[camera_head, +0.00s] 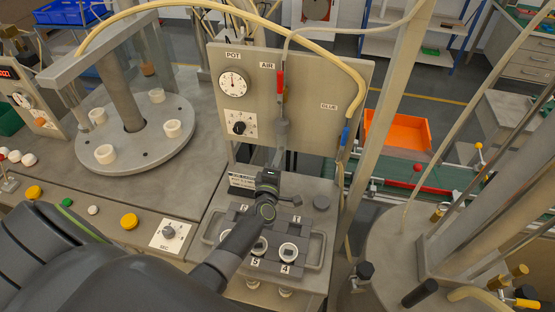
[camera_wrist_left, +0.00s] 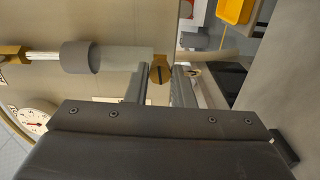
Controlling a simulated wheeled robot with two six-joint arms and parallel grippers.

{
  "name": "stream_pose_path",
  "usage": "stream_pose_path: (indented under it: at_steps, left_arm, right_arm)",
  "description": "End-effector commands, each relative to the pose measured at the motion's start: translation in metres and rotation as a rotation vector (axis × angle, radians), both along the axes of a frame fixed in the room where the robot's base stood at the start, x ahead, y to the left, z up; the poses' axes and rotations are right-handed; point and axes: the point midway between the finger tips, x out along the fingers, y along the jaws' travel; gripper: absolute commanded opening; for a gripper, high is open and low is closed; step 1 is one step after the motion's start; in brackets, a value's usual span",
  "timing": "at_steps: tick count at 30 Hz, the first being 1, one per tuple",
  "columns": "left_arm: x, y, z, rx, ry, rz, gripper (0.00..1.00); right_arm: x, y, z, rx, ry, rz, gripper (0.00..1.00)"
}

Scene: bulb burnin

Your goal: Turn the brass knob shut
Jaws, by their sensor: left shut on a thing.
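In the left wrist view, the brass knob (camera_wrist_left: 160,69) sits between the two fingertips of my left gripper (camera_wrist_left: 162,84). The gripper is shut on it. A pale block and a grey cylinder (camera_wrist_left: 80,57) lie in line with the knob to its left. In the head view, my left gripper (camera_head: 268,184) is at the foot of the upright panel, just below the grey line marked AIR. The gripper hides the knob there. My right gripper is in neither view.
The panel (camera_head: 318,80) carries a POT dial (camera_head: 234,82), a black knob (camera_head: 239,127) and hoses. A tray with numbered sockets (camera_head: 314,255) lies below my left gripper. A round plate with white cups (camera_head: 133,150) stands at left. A post rises at right.

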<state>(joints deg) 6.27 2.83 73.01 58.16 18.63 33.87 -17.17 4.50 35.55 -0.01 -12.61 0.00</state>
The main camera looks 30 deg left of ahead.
Motion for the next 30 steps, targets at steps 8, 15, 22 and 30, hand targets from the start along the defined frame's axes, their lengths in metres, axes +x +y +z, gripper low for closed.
stream_pose_path:
  at_steps: [8, 15, 22, 30]
  left_arm:
    - [0.0006, -0.0002, 0.0014, 0.123, 0.031, 0.000, 0.00]
    - [0.0005, -0.0003, 0.0005, 0.162, 0.041, 0.000, 0.00]
    - [0.0005, -0.0002, 0.0002, 0.167, 0.042, 0.000, 0.00]
    - [0.0003, -0.0001, 0.0001, 0.166, 0.042, 0.000, 0.35]
  right_arm:
    - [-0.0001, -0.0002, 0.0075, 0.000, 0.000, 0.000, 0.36]
    - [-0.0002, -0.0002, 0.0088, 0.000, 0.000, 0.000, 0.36]
    - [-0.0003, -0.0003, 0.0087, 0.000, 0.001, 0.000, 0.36]
    - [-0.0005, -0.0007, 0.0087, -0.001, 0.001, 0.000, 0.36]
